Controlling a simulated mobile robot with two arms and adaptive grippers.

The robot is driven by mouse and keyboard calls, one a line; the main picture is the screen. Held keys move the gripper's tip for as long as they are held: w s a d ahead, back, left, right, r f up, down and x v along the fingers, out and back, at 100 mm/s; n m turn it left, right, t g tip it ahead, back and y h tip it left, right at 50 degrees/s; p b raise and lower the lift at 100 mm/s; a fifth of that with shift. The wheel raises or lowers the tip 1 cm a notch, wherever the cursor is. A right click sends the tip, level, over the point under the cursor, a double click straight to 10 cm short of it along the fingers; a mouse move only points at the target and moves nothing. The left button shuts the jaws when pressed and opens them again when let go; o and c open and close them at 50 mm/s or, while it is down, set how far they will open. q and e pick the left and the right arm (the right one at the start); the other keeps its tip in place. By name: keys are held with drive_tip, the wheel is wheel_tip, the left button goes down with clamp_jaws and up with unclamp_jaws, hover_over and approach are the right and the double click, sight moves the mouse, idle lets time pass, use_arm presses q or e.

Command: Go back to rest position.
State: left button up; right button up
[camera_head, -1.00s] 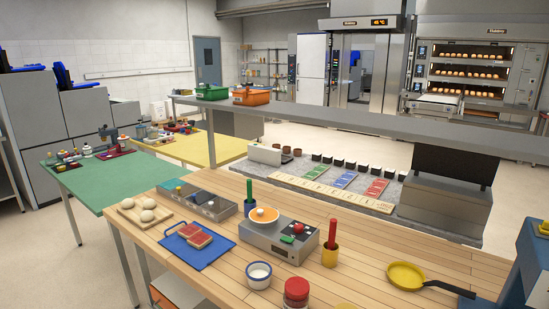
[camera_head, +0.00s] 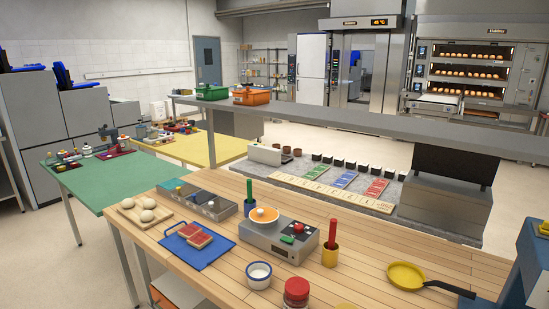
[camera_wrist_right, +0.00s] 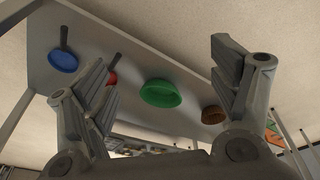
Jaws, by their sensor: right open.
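My right gripper (camera_wrist_right: 165,95) shows in the right wrist view with its two fingers spread wide apart and nothing between them. Beyond the fingers is a grey surface (camera_wrist_right: 150,50) with a blue pan (camera_wrist_right: 62,61), a red pan partly hidden by the left finger, a green bowl (camera_wrist_right: 160,93) and a brown bowl (camera_wrist_right: 212,115). The gripper does not touch any of them. Neither gripper shows in the head view, and my left gripper is in no view.
Green (camera_head: 100,187) and yellow tables stand left, with open floor around.

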use_arm(q)
drive_tip(key=s+a+f+g, duration=0.1)
drive_tip(key=s+a+f, duration=0.2)
drive_tip(key=s+f, duration=1.5)
wheel_tip(320, 180, down, 2)
drive_tip(key=shift+s+g, duration=0.15)
drive_tip(key=shift+g, duration=0.15)
use_arm(e)
drive_tip(key=s+d+f+g, duration=0.1)
drive_tip(key=s+d+f, duration=0.2)
drive_tip(key=s+f, duration=1.5)
wheel_tip(320, 180, down, 2)
drive_tip(key=shift+s+g, duration=0.15)
drive_tip(key=shift+g, duration=0.15)
use_arm(q)
drive_tip(key=shift+a, duration=0.1)
use_arm(e)
drive_tip(key=shift+d, duration=0.1)
